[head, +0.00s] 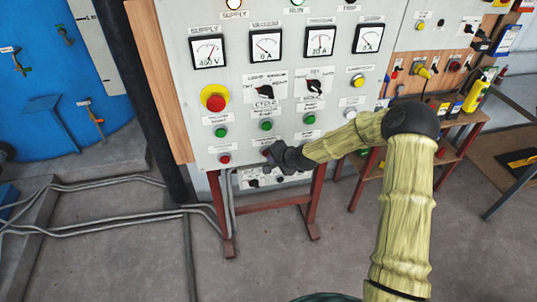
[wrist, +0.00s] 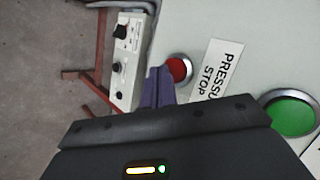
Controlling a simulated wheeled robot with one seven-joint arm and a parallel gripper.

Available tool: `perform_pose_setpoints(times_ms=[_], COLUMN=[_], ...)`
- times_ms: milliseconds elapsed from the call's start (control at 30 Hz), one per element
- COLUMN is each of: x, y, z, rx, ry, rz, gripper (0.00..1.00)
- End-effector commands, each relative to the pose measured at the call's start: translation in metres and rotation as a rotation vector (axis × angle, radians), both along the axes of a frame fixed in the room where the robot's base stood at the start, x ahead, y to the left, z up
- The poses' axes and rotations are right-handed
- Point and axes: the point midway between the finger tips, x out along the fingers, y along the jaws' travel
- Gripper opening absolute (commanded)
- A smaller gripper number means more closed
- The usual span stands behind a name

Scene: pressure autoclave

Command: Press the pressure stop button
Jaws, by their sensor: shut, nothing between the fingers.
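The pressure stop button is a red round button (wrist: 181,70) in a metal ring, beside a white label reading "PRESSU… STOP" (wrist: 215,72) in the wrist view. In the head view my gripper (head: 272,151) is at the lower edge of the grey control panel (head: 240,148), below the green button (head: 266,126) of the second column, and mostly hides the red button there. In the wrist view my shut, empty gripper (wrist: 158,80) has its purple fingertips just left of the red button, partly overlapping its ring. I cannot tell whether they touch it.
A large red emergency knob (head: 214,97) sits at the panel's left. Another red button (head: 224,159) lies left of my gripper. A large green button (wrist: 292,113) is at the right in the wrist view. A smaller control box (wrist: 124,60) is below the panel.

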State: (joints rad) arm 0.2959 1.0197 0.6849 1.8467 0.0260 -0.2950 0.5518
Motion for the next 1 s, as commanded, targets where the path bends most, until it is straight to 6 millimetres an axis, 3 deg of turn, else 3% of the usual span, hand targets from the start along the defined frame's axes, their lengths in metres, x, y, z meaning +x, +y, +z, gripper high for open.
perform_pose_setpoints(times_ms=[1000], x=[0.0096], y=[0.0024], z=[-0.0003], rx=[0.000], ry=[0.000], rz=[-0.001], gripper=[0.00])
